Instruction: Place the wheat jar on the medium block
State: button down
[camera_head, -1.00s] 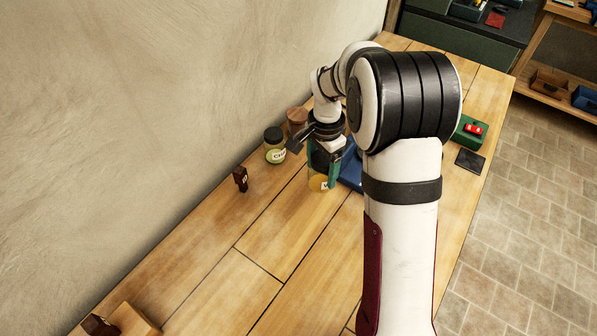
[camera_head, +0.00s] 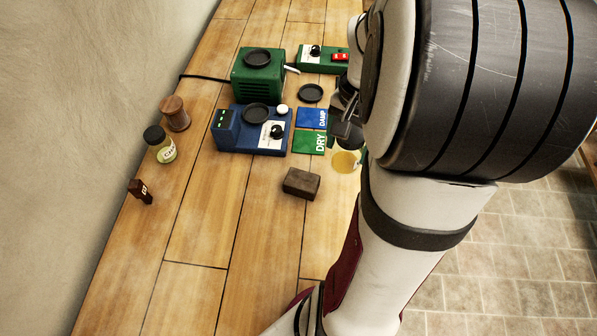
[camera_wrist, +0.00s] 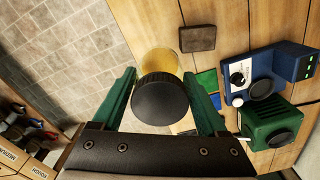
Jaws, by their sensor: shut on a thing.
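A jar with yellow contents and a black lid is held in my gripper (camera_wrist: 160,75); I take it for the wheat jar (camera_wrist: 160,62). Its yellow body (camera_head: 345,161) also shows in the head view beside my arm. My gripper (camera_head: 346,140) is shut on it, with the green fingers either side of the lid in the wrist view. The jar's label is not readable. Tan surfaces marked MEDIUM (camera_wrist: 12,158) and ROUGH show at the wrist view's lower left, cut by the edge. I cannot tell whether the former is the medium block.
A brown block (camera_head: 301,183) lies on the bench near the jar. The blue device (camera_head: 235,136), green device (camera_head: 258,80), and blue and green DAMP and DRY pads (camera_head: 309,143) stand beyond. Another jar (camera_head: 160,147) and a small dark block (camera_head: 140,190) are at left. The front bench is clear.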

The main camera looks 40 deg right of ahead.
jog(key=shift+s+d+r, duration=0.1)
jog(key=shift+s+d, duration=0.1)
jog(key=shift+s, duration=0.9)
jog(key=shift+a+f, duration=0.15)
jog(key=shift+f, duration=0.05)
jog(key=w+a+f, duration=0.5)
jog(key=w+f, duration=0.1)
jog(key=w, duration=0.3)
send_over(302, 180)
jog(key=shift+f, duration=2.3)
jog(key=shift+f, duration=0.1)
grip_release()
